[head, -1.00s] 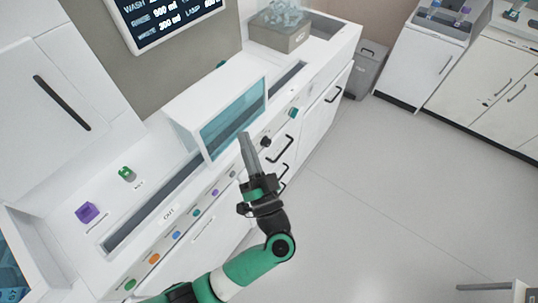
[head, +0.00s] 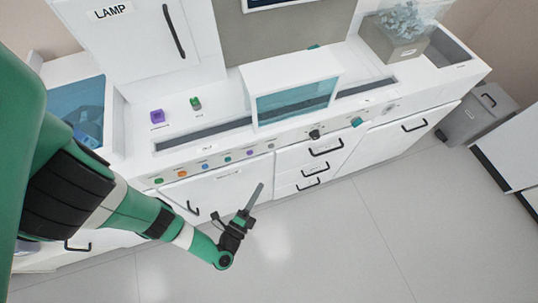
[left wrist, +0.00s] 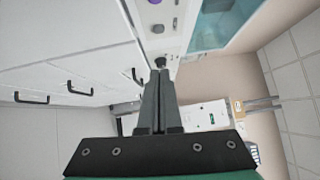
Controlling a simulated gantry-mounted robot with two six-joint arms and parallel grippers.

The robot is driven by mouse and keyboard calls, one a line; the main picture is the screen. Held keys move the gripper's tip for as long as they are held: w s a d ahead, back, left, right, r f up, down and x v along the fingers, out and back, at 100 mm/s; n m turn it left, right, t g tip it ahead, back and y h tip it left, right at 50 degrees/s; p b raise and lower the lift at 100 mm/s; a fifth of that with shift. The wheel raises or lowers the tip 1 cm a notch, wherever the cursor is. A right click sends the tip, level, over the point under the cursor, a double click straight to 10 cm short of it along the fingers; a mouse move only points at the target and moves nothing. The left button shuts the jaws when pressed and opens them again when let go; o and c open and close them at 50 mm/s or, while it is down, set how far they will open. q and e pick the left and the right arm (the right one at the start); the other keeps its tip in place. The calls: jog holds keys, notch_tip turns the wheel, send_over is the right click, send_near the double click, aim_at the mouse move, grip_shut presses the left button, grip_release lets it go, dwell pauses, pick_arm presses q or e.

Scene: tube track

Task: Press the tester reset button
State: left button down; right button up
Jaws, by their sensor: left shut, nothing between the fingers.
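A row of small coloured buttons runs along the counter's front panel in the head view: green (head: 159,181), orange (head: 182,174), blue (head: 205,166), teal (head: 228,159), purple (head: 250,152) and grey (head: 271,145). I cannot read which one is the tester reset. A black knob (head: 314,134) and a teal knob (head: 357,122) sit further right. My left gripper (head: 258,188) is shut and empty, in front of the drawers and below the panel, apart from the buttons. In the left wrist view its closed fingers (left wrist: 158,78) point toward a dark knob (left wrist: 160,61). My right gripper is not in view.
A white hood with a teal window (head: 297,102) stands over a dark track slot (head: 200,134). A purple block (head: 157,116) and a green block (head: 196,103) sit on the counter. Drawer handles (head: 326,151) stick out below. The floor in front is clear.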

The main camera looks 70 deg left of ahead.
aim_at(271, 146)
pick_arm(q)
jog(key=b+x, duration=0.1)
jog(key=x, duration=0.3)
jog(key=s+a+b+x, duration=0.1)
jog(key=x, duration=0.3)
jog(key=s+b+x, duration=0.1)
jog(key=x, duration=0.3)
jog(key=shift+w+a+r, duration=0.2)
jog(key=shift+w+a, duration=0.1)
jog(key=shift+a, duration=0.35)
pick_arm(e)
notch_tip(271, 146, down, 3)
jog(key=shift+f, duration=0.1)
pick_arm(q)
jog(key=shift+w, duration=0.1)
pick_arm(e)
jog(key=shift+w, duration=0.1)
